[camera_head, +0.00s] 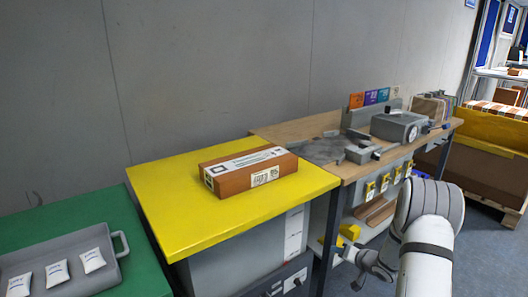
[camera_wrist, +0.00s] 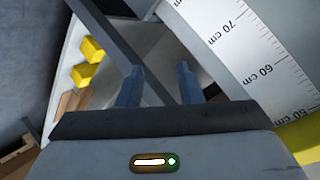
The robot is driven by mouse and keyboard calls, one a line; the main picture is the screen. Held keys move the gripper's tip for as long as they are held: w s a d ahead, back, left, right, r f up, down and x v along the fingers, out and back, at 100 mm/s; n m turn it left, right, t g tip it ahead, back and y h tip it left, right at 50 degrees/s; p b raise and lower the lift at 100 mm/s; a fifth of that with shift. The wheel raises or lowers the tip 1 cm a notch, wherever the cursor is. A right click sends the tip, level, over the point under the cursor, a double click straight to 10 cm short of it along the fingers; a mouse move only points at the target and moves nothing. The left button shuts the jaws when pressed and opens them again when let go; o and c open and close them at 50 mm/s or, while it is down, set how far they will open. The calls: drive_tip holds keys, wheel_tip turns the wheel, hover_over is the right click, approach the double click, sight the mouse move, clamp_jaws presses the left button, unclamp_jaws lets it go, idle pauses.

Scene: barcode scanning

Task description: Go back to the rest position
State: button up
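My gripper (camera_head: 340,250) shows low in the head view, just right of the yellow-topped cabinet and in front of the workbench legs. In the wrist view, its two fingers (camera_wrist: 158,84) stand apart with nothing between them, so it is open and empty. My arm reaches in from the lower right. A brown box (camera_head: 228,184) with white labels lies on the yellow top (camera_head: 180,222), well apart from my gripper.
A grey tray (camera_head: 118,288) with several white packets sits on a green surface (camera_head: 80,206) at left. The wooden workbench (camera_head: 290,130) holds grey equipment (camera_head: 388,126). A ruler strip (camera_wrist: 250,55) is close in the wrist view. Open floor (camera_head: 490,250) lies at right.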

wheel_tip(320, 180, up, 16)
drive_tip(key=s+h+p, duration=0.1)
drive_tip(key=h+p, duration=0.3)
drive_tip(key=s+a+r+g+h+p, duration=0.1)
drive_tip(key=s+r+h+p, duration=0.15)
drive_tip(key=s+r, duration=0.35)
drive_tip(key=s+a+r+g+h+p, duration=0.15)
drive_tip(key=s+r+p, duration=0.25)
drive_tip(key=r, duration=0.5)
drive_tip(key=s+a+r+n+g+y+p, duration=0.1)
drive_tip(key=s+a+r+g+p, duration=0.1)
drive_tip(key=s, duration=0.7)
drive_tip(key=s+a+r+n+g+y+p, duration=0.1)
drive_tip(key=s+a+r+p, duration=0.3)
drive_tip(key=s+r, duration=0.3)
drive_tip(key=s+a+r+n+g+p, duration=0.1)
drive_tip(key=s+a+r+g+p, duration=0.1)
drive_tip(key=s, duration=0.9)
wheel_tip(320, 180, up, 3)
drive_tip(key=shift+a+f+g+y+p, duration=0.15)
drive_tip(key=shift+a+g+y+p, duration=0.25)
drive_tip(key=shift+a, duration=0.4)
